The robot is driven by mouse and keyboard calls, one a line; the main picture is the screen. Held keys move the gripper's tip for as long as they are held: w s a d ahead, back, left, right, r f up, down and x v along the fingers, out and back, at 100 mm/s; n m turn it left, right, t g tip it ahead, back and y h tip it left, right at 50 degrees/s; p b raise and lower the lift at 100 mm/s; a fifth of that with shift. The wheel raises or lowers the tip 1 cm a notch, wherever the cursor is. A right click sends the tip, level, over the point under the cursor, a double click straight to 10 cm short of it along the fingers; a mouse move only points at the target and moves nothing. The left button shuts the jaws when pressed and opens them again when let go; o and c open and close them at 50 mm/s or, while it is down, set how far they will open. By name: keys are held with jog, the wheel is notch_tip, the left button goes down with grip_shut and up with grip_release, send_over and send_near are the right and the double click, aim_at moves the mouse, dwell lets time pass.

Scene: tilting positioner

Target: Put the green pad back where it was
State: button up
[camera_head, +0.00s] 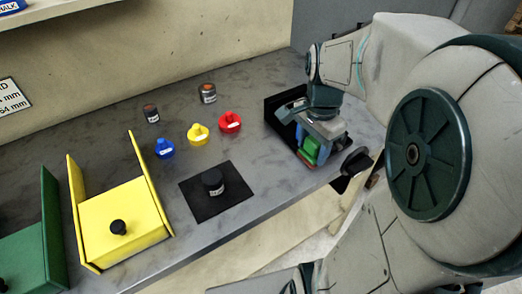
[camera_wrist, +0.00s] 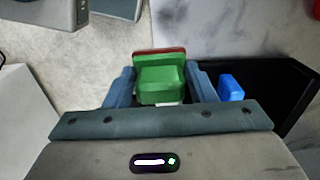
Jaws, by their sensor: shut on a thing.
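The green pad (camera_head: 310,150) is between the fingers of my gripper (camera_head: 313,148) at the right end of the bench. In the wrist view the green pad (camera_wrist: 160,85) is gripped between the two blue-grey fingers of my gripper (camera_wrist: 160,92), with a red-edged plate (camera_wrist: 160,54) at its far side. A black tray (camera_head: 280,104) stands behind and left of my gripper; it also shows in the wrist view (camera_wrist: 270,75). A blue block (camera_wrist: 231,88) is in the tray, right of my gripper. My gripper hides part of the tray, and I cannot tell whether the pad touches it.
A black mat (camera_head: 190,190) with a black cylinder (camera_head: 213,182) lies left of my gripper. Red (camera_head: 230,122), yellow (camera_head: 198,133) and blue (camera_head: 164,148) pieces stand behind it. A black knob (camera_head: 356,161) is at the bench edge.

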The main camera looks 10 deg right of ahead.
jog(key=shift+w+a, duration=0.1)
jog(key=shift+w, duration=0.05)
jog(key=w+a+f, duration=0.4)
jog(key=w+a, duration=0.1)
jog(key=w+a+f+p, duration=0.1)
jog(key=w+a+f, duration=0.1)
jog(key=w, duration=0.1)
jog(key=shift+a+f, duration=0.3)
jog(key=shift+a, duration=0.05)
jog(key=shift+f, duration=2.05)
jog(key=shift+f, duration=0.25)
jog(key=o, duration=1)
jog(key=shift+r, duration=0.1)
